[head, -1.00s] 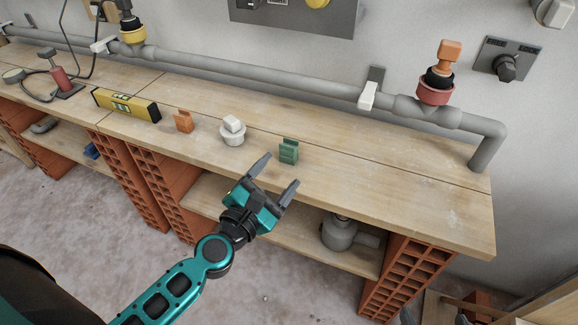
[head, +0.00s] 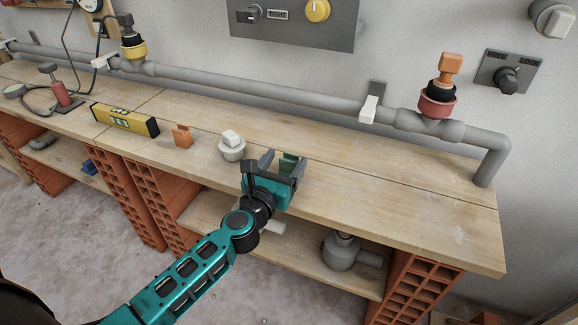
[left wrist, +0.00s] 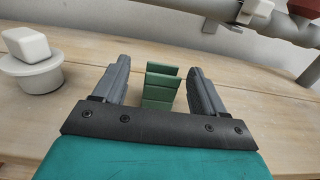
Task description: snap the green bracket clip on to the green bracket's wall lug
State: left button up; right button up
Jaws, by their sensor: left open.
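The green bracket clip (head: 288,163) stands on the wooden bench near its front edge, and it shows as a stepped green block (left wrist: 160,84) in the left wrist view. My left gripper (head: 283,164) is open, with its fingers on either side of the clip. In the left wrist view a gap shows between the clip and each finger. In the head view the gripper hides the clip's lower part. I cannot make out a green bracket or its lug on the wall. My right gripper is not in view.
A white knob-like part (head: 232,147) stands left of the clip, and an orange clip (head: 182,136) and yellow level (head: 125,119) lie further left. A grey pipe (head: 270,88) runs along the wall, with a white-tabbed bracket (head: 369,109). The bench is clear to the right.

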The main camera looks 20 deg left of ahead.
aim_at(291, 156)
pick_arm(q)
jog(key=shift+w+d+f+b, duration=0.15)
jog(key=shift+w+b, duration=0.35)
jog(key=shift+w, duration=2.05)
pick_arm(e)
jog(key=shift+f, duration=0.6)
pick_arm(q)
jog(key=shift+c, duration=0.4)
jog(key=c, duration=1)
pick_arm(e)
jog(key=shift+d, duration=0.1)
pick_arm(q)
jog(key=shift+o, duration=0.2)
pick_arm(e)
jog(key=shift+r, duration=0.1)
